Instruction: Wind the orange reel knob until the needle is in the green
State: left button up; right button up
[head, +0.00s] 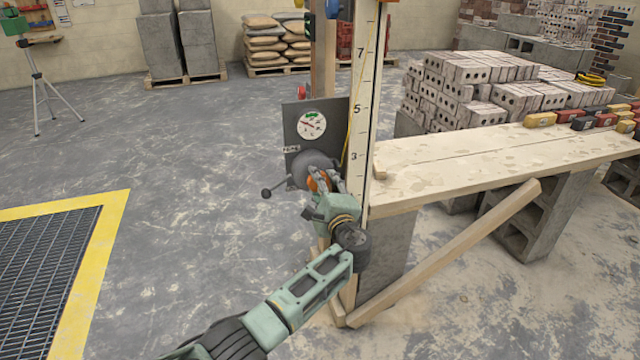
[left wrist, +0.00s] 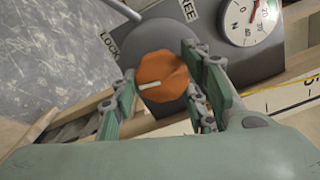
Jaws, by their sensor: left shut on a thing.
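The orange reel knob (head: 317,181) sits on a dark round reel on a grey panel (head: 292,135) fixed to a wooden post. In the left wrist view the knob (left wrist: 163,80) is lobed, with a white mark pointing left and slightly down. My left gripper (head: 325,186) has its fingers on both sides of the knob and is shut on it. The round white dial (head: 312,125) is above the reel, with a green patch near its top. A thin needle shows on the dial, apparently outside the green; its exact reading is too small to tell. My right gripper is not in view.
A lever with a dark ball end (head: 266,193) sticks out left of the reel; LOCK and FREE labels show in the left wrist view. A numbered board (head: 361,110) stands just right. A plank bench (head: 480,160) extends right. The floor at left is open.

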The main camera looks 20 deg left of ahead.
pick_arm(q)
jog(key=shift+d+f, duration=0.15)
jog(key=shift+f, duration=0.1)
jog(key=o, duration=1.1)
jog(key=shift+o, duration=0.2)
jog(key=shift+r, duration=0.1)
jog(key=v, duration=1.2)
